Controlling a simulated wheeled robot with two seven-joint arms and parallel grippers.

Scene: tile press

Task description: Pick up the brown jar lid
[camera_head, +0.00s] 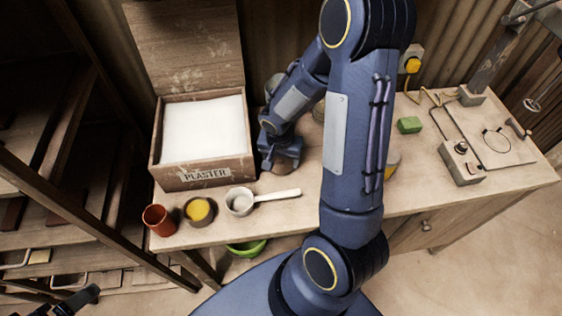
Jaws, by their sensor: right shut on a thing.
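My right arm crosses the middle of the head view, and its gripper (278,158) points down at the bench just right of the plaster box. It is shut on a small brown round thing, which I take to be the brown jar lid (286,164). The fingers and wrist hide much of it, and I cannot tell whether it touches the bench. A dark part at the bottom left corner looks like my left gripper (78,300); its jaws are not clear.
The open plaster box (203,176) stands left of the right gripper. In front are a red-brown cup (158,222), a bowl of yellow stuff (199,210) and a white-handled scoop (275,195). A green block (409,125) and a control box (461,163) stand to the right.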

